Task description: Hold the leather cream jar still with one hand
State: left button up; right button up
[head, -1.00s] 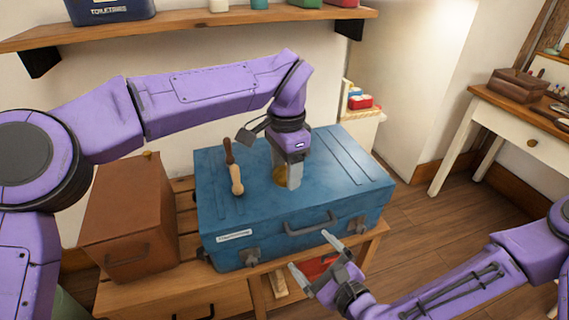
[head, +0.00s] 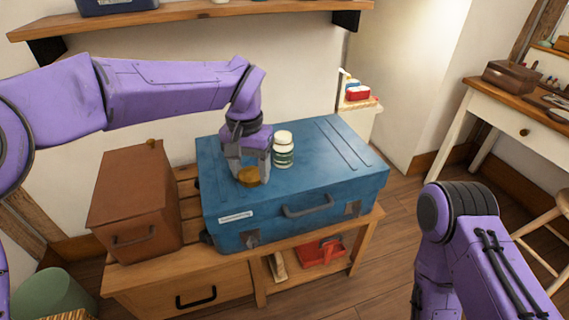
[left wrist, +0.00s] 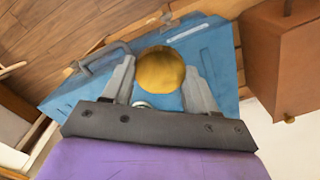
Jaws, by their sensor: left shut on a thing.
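The leather cream jar (head: 248,176) appears as a squat golden-brown round thing on top of the blue suitcase (head: 330,165). My left gripper (head: 248,174) comes down from above and is shut on it, one finger on each side. In the left wrist view the jar's round golden top (left wrist: 161,69) sits between the two fingers, and the suitcase (left wrist: 85,88) lies beyond it. My right arm shows at the lower right, but its gripper is out of view.
A white-and-green jar (head: 284,150) stands close to the right of my left gripper. A brown box (head: 133,205) stands to the left on the wooden bench (head: 195,272). A shelf (head: 200,20) runs above. The suitcase's right side is clear.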

aim_at(283, 148)
jog(key=z, duration=0.05)
jog(key=k, duration=0.3)
jog(key=u, duration=0.65)
jog(key=i, duration=1.15)
jog(key=z, duration=1.3)
